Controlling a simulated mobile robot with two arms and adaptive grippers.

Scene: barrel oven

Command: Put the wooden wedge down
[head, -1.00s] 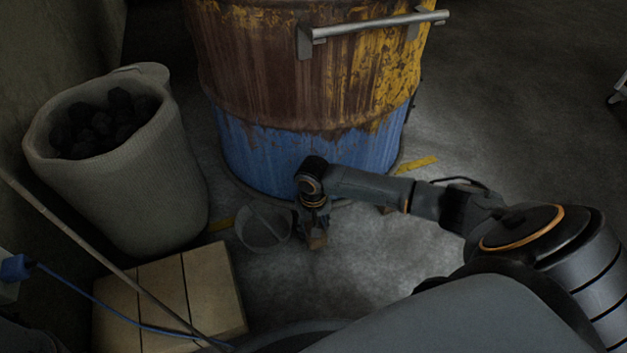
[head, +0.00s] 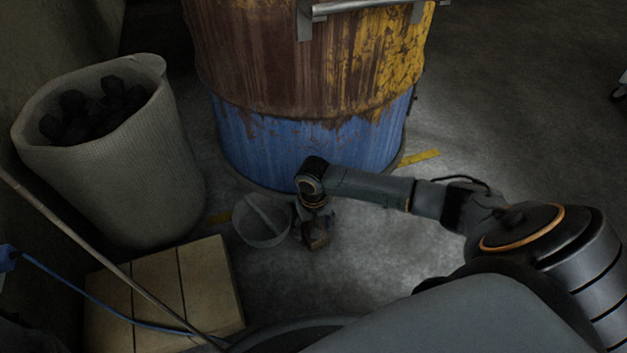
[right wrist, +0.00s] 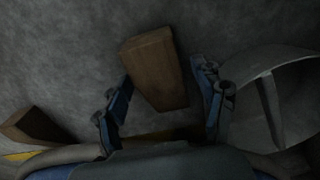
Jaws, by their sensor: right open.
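The wooden wedge (right wrist: 155,70) is a brown block between the parted fingers of my right gripper (right wrist: 160,85) in the right wrist view. It seems to rest on the concrete floor, with gaps to the fingers on both sides. In the head view the wedge (head: 317,242) shows small and dark under my right gripper (head: 316,228), in front of the barrel. The right gripper is open around it. My left gripper is in neither view.
A grey bucket (head: 252,236) stands close beside the right gripper. A second wooden block (right wrist: 34,128) lies at the left in the wrist view. The rusty blue barrel (head: 250,150) stands behind. A basket of coal (head: 125,195) and wooden planks (head: 208,280) are at the left.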

